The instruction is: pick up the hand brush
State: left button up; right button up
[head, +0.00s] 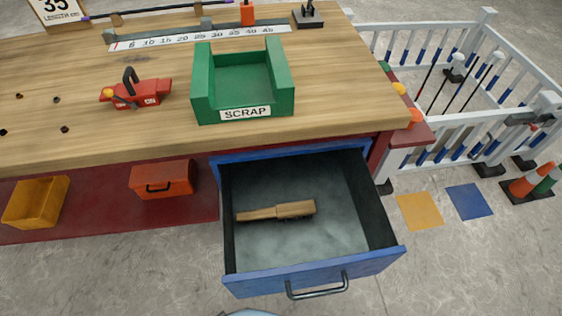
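The hand brush (290,210) lies in the open blue drawer (312,273) below the workbench. It has a wooden handle pointing left and a thicker wooden block at the right, with dark bristles just showing under the block. It rests on the grey drawer bottom, apart from the drawer walls except that the handle end comes close to the left wall. Neither of my grippers shows in the head view.
The wooden bench top (330,90) overhangs the drawer's back. On it stand a green SCRAP bin (243,85) and a red tool (136,93). A yellow bin (36,201) and a red box (162,179) sit below left. A white fence (450,125) stands right.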

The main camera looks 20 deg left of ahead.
aim_at(286, 211)
jog(key=u, duration=0.5)
jog(key=j+z, duration=0.15)
jog(key=j, duration=0.85)
jog(key=k+j+z, duration=0.15)
jog(key=j, duration=0.8)
jog(key=i+l+z, duration=0.15)
jog(key=k+l+u, duration=0.1)
jog(key=j, duration=0.3)
jog(key=u, duration=0.05)
